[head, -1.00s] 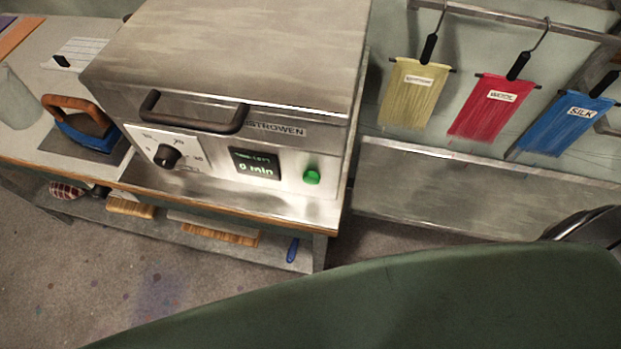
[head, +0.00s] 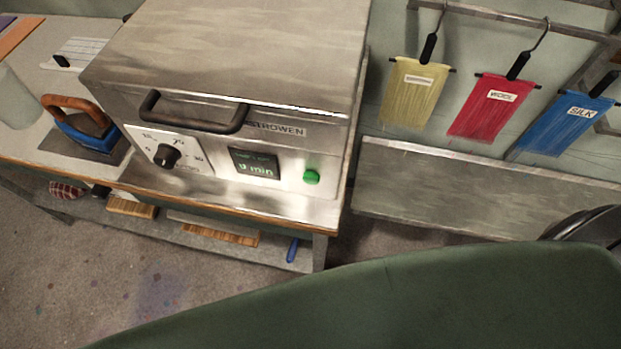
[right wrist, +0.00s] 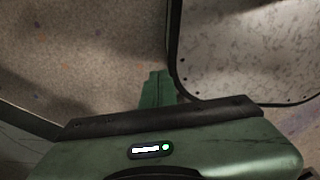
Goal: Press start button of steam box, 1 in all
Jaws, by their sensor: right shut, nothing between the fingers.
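The steam box (head: 235,55) is a big grey metal box on the table in the head view, with its lid down and a dark handle (head: 195,122) across the front. Its green start button (head: 311,177) sits at the right of the front panel, uncovered. Left of it is a dark display (head: 254,164) with green text that seems to read 0 min, then a black dial (head: 166,156). My right gripper (right wrist: 157,78) shows only in the right wrist view, shut and empty above the floor, away from the box. My left gripper is in neither view.
A blue iron (head: 88,132) with a wooden handle stands left of the box. Brushes (head: 130,207) and a blue-handled tool (head: 293,250) lie on the lower shelf (head: 190,230). Yellow, red and blue cloth samples (head: 483,108) hang at the right. The space before the button looks clear.

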